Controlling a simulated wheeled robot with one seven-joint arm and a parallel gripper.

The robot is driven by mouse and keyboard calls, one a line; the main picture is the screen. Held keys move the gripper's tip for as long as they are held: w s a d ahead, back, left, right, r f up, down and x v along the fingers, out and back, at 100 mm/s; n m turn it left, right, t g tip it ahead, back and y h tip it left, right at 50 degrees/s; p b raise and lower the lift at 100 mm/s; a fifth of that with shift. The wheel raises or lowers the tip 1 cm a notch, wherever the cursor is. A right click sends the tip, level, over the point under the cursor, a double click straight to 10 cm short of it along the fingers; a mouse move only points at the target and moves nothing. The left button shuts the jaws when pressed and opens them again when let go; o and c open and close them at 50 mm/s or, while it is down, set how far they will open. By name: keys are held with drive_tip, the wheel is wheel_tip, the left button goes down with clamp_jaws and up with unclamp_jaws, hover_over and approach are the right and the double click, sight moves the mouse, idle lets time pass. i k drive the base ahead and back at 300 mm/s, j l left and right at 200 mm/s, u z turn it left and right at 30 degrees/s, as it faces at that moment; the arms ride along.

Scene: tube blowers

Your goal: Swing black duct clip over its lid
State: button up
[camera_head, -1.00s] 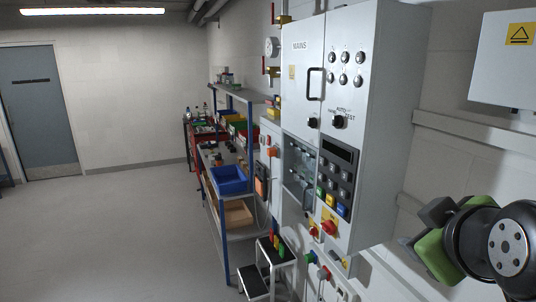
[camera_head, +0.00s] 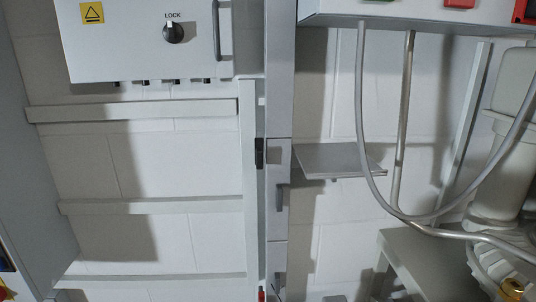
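A small black clip (camera_head: 259,152) sits upright on the tall pale wall duct (camera_head: 251,215), about mid-height in the picture. It lies along the left side of the duct's narrow grey lid strip (camera_head: 277,225). It is too small to tell whether it crosses the lid. A grey catch or handle (camera_head: 280,197) shows lower on the grey strip. My gripper is not in view.
Left of the duct hang a white cabinet (camera_head: 145,40) with a LOCK knob (camera_head: 174,33) and horizontal wall rails (camera_head: 150,207). At right are a small shelf (camera_head: 340,160), a hanging grey hose (camera_head: 362,110), a metal pipe (camera_head: 405,120) and large pale machinery (camera_head: 505,170).

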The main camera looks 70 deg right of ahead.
sight(259, 142)
drive_tip(key=z, duration=2.1)
